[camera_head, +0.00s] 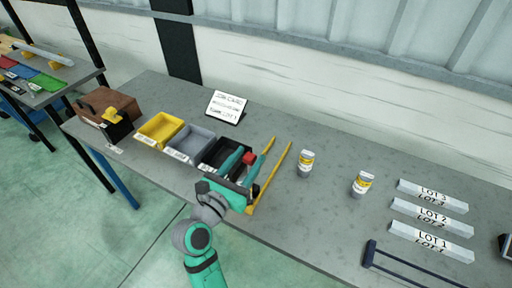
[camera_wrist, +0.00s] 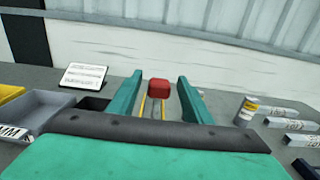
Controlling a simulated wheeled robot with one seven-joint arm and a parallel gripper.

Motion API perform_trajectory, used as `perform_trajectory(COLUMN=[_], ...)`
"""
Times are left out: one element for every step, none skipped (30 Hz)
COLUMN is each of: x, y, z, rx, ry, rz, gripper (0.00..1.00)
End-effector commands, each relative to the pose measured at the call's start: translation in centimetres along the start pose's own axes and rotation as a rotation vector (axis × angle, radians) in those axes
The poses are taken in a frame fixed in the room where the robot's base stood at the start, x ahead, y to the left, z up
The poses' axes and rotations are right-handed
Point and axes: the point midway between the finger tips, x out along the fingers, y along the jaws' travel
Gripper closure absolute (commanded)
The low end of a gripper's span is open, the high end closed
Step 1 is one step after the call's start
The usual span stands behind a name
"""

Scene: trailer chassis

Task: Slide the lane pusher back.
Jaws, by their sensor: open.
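The lane pusher appears to be the red block (camera_head: 249,158), set at the far part of a narrow lane between two yellow rails (camera_head: 271,176). In the wrist view the red block (camera_wrist: 158,87) stands straight ahead, centred between my fingers, with the yellow rails below it. My gripper (camera_head: 245,162) is open, its teal fingers pointing along the lane over the table. In the wrist view my gripper (camera_wrist: 157,84) has a finger on each side of the block, with visible gaps. I cannot tell whether the fingertips reach its depth. The near lane is hidden by my gripper's palm.
Left of the lane are black (camera_head: 213,150), grey (camera_head: 187,143) and yellow (camera_head: 160,129) bins, with a sign (camera_head: 227,106) behind. Two cans (camera_head: 305,163) (camera_head: 361,184), white LOT bars (camera_head: 432,215) and a dark blue frame (camera_head: 372,254) are to the right.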

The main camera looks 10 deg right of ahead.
Motion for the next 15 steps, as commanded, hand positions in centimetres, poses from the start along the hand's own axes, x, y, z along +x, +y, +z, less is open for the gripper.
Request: perform_trajectory(x=[1.0,1.5,2.1,2.6,3.0,3.5,3.8,4.1,4.4,4.6,4.8,5.0,5.1,5.2,5.2], y=[0.0,0.0,-0.1,-0.1,-0.1,0.0,0.0,0.0,0.0,0.0,0.0,0.0,0.0,0.0,0.0], z=[0.0,0.0,0.0,0.0,0.0,0.0,0.0,0.0,0.0,0.0,0.0,0.0,0.0,0.0,0.0], rx=[0.000,-0.001,0.001,0.001,0.000,-0.001,-0.001,-0.001,-0.001,-0.001,-0.002,-0.002,-0.002,-0.002,-0.002], ry=[0.001,0.000,0.000,0.000,0.000,0.000,0.000,0.000,0.000,0.000,0.000,0.000,-0.001,-0.001,-0.001], rz=[-0.002,-0.003,-0.003,-0.002,-0.002,-0.002,-0.001,-0.001,-0.001,-0.001,-0.001,-0.001,-0.001,0.000,0.000], gripper=[0.55,0.55,0.55,0.55,0.55,0.55,0.55,0.55,0.55,0.55,0.55,0.55,0.55,0.55,0.55])
